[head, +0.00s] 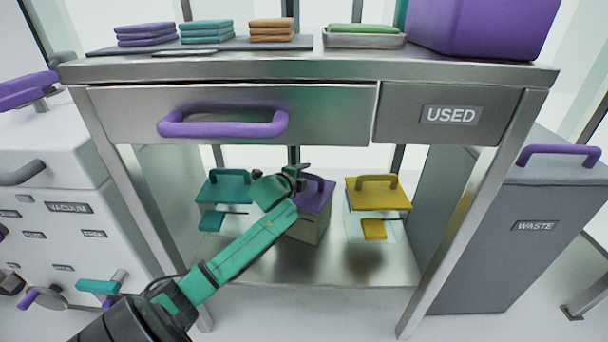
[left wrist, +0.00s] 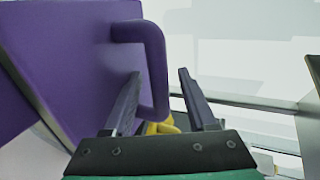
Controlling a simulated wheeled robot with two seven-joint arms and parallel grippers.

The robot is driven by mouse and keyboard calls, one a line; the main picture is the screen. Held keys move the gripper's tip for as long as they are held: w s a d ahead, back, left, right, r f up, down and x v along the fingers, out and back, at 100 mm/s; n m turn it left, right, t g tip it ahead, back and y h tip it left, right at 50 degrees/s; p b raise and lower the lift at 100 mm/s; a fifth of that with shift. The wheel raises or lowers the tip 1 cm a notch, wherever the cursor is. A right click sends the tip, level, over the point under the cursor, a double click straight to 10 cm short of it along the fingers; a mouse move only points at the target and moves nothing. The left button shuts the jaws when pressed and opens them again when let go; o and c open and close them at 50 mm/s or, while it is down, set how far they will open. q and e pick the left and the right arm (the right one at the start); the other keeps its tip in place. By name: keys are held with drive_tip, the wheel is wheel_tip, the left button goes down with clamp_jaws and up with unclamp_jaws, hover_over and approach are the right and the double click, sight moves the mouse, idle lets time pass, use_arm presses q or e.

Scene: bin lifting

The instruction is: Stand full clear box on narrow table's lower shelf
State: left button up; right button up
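The lower shelf (head: 340,268) of the metal table carries three lidded boxes. The middle one, with a purple lid (head: 318,196), has greyish-brown sides that look filled; my arm covers part of it. I cannot tell whether its base is flat on the shelf. The teal-lidded box (head: 225,187) on the left and the yellow-lidded box (head: 378,193) on the right have see-through sides. My left gripper (head: 300,177) is at the purple lid. In the left wrist view its fingers (left wrist: 162,100) are apart, with the purple handle (left wrist: 155,62) between them. My right gripper is out of view.
The tabletop (head: 300,67) above holds folded cloths, trays and a large purple bin (head: 480,25). A drawer with a purple handle (head: 222,125) hangs over the shelf. A waste bin (head: 490,240) stands right, a white vacuum cabinet (head: 50,200) left. The shelf's front is clear.

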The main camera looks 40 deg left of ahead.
use_arm(q)
drive_tip(key=p+v, duration=0.5)
drive_tip(key=v, duration=0.6)
drive_tip(key=s+d+f+n+g+h, duration=0.1)
drive_tip(key=s+d+f+n+h, duration=0.2)
drive_tip(key=d+f, duration=0.55)
drive_tip(key=s+d+f+n+g+h, duration=0.1)
drive_tip(key=s+d+f+n+h, duration=0.2)
drive_tip(key=d+f, duration=0.5)
drive_tip(key=s+d+f+n+h, duration=0.1)
drive_tip(key=s+d+n+h, duration=0.1)
drive_tip(key=d, duration=0.7)
drive_tip(key=s+d+f+n+h, duration=0.1)
drive_tip(key=s+d+n+h, duration=0.1)
drive_tip(key=s+d+n, duration=0.3)
drive_tip(key=s+d, duration=0.2)
drive_tip(key=d, duration=0.2)
drive_tip(key=shift+s+d+f, duration=0.25)
drive_tip(key=shift+s, duration=0.05)
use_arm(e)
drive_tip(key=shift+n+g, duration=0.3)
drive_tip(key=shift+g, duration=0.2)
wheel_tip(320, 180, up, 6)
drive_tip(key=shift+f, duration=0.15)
